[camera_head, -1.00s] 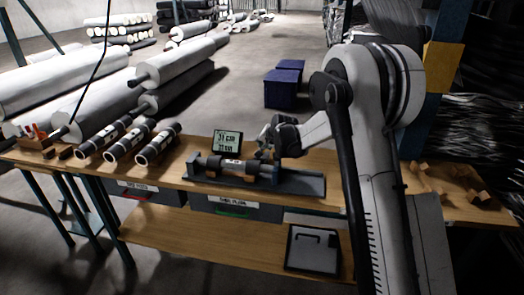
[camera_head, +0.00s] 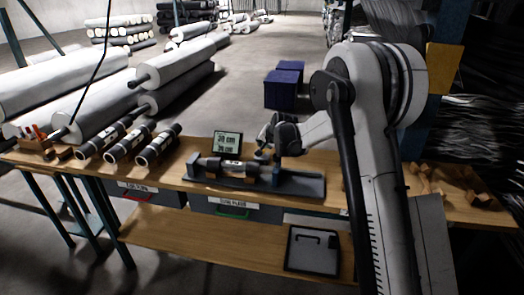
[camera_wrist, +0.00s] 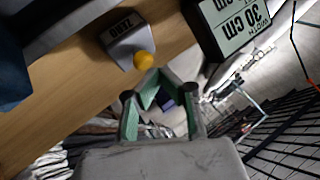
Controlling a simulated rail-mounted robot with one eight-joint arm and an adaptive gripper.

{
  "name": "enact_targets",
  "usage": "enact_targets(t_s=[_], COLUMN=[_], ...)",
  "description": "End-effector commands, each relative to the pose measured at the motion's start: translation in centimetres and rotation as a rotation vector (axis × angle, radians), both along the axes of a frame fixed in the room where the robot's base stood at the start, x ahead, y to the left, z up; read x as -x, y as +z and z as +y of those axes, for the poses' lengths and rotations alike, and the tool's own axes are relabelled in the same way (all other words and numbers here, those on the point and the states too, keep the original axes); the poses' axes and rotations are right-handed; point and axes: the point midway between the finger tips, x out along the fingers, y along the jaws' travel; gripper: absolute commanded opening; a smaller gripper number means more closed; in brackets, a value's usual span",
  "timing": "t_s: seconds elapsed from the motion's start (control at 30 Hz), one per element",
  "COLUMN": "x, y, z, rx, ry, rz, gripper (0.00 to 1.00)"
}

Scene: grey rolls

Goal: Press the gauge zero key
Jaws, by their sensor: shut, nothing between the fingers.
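The zero key is a yellow round button (camera_wrist: 144,61) on a small grey block (camera_wrist: 128,46) labelled ZERO, seen upside down in the wrist view. My gripper (camera_wrist: 160,74) is shut and empty, its tips close beside the button in that view; I cannot tell whether they touch it. In the head view my gripper (camera_head: 268,141) is above the right part of the gauge (camera_head: 300,186), by the display (camera_head: 227,143). The key cannot be made out there. The display also shows in the wrist view (camera_wrist: 238,24), reading 30 cm on one line.
A dark roll (camera_head: 232,166) lies in the gauge on the wooden bench (camera_head: 200,170). Several dark rolls (camera_head: 120,148) lie to the left. Brown wedges (camera_head: 430,178) lie at the right end.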

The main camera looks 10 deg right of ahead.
Motion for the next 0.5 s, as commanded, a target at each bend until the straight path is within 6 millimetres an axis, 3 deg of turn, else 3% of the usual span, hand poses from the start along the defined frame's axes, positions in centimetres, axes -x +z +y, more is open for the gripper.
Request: enact_targets(t_s=[0.5], x=[-0.01], y=[0.76], z=[0.0], rx=[0.0], ry=[0.0], rz=[0.0], gripper=[0.0])
